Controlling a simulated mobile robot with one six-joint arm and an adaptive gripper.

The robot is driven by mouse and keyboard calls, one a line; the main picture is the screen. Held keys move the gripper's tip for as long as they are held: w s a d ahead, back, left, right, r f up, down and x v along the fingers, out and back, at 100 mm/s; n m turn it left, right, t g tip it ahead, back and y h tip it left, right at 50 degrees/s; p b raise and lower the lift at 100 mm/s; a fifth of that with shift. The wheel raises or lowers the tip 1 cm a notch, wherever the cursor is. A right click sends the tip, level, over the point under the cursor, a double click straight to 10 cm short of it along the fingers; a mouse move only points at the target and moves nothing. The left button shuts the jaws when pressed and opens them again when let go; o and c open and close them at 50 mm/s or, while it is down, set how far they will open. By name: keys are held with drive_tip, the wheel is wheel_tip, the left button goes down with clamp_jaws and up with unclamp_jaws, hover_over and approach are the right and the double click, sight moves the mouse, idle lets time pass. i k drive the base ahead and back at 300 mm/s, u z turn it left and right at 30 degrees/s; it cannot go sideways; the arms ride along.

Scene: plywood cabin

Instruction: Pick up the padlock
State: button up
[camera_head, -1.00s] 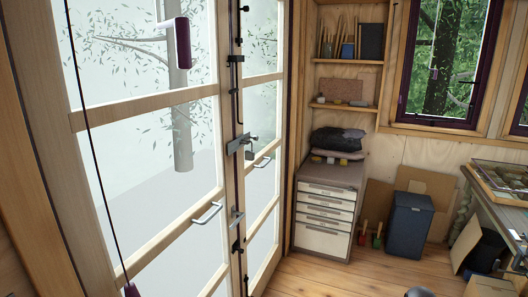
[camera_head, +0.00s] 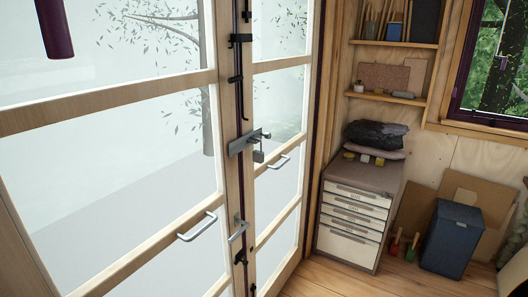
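The padlock (camera_head: 258,156) is a small grey body hanging below the right end of the metal hasp (camera_head: 246,142). The hasp spans the meeting stiles of the two glazed doors, near the middle of the view. The padlock is too small to tell whether its shackle is closed. My gripper does not show in this view.
Pull handles (camera_head: 198,227) (camera_head: 278,162) stick out from the doors below the hasp. A drawer cabinet (camera_head: 350,216) stands right of the doors with dark folded cloth (camera_head: 376,134) on top. A blue bin (camera_head: 451,238) stands on the floor at right.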

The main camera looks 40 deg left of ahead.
sight(258, 156)
drive_tip(key=u, duration=0.4)
drive_tip(key=i, duration=1.05)
drive_tip(key=u, duration=0.55)
